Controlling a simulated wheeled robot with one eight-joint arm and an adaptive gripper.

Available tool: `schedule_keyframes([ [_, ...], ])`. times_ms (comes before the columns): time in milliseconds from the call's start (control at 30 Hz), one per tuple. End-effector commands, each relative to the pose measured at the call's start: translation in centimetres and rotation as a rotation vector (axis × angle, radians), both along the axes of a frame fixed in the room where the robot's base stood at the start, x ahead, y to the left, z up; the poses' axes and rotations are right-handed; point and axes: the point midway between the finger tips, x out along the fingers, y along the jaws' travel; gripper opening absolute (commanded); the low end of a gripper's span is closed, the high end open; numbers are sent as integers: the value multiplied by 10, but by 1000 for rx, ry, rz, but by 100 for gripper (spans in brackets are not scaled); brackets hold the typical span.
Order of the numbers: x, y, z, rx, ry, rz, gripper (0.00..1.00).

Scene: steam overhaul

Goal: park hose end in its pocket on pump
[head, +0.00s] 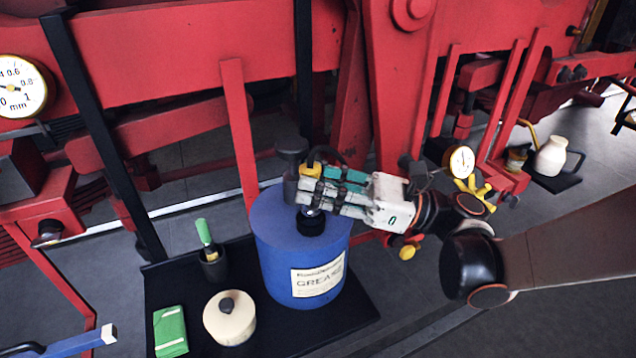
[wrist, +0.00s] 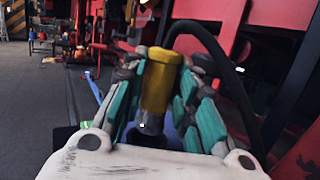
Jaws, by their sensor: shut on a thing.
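My gripper (head: 316,184) is shut on the hose end, a yellow sleeve (head: 311,170) with a metal tip, above the pump's lid. In the wrist view the yellow hose end (wrist: 160,82) stands roughly upright between the teal finger pads, metal tip down. The black hose (wrist: 212,45) arcs from its top to the right. The pump is a blue grease drum (head: 275,240) with a dark upright post (head: 291,165) on its lid. A black round fitting (head: 311,222), probably the pocket, sits on the lid just below my fingers. Whether the tip is inside it is hidden.
The drum stands on a black mat (head: 185,285) with a green-handled brush pot (head: 210,255), a cream round tin (head: 230,317) and a green box (head: 170,332). Red machine frames stand close behind. A dial gauge (head: 461,161) is right of my gripper.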

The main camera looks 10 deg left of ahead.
Motion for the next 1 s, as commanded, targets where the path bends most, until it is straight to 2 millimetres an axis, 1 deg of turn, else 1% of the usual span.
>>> schedule_keyframes([
  [433, 0, 0, -2, 0, 0, 0, 0],
  [1000, 0, 0, -18, 0, 0, 0, 0],
])
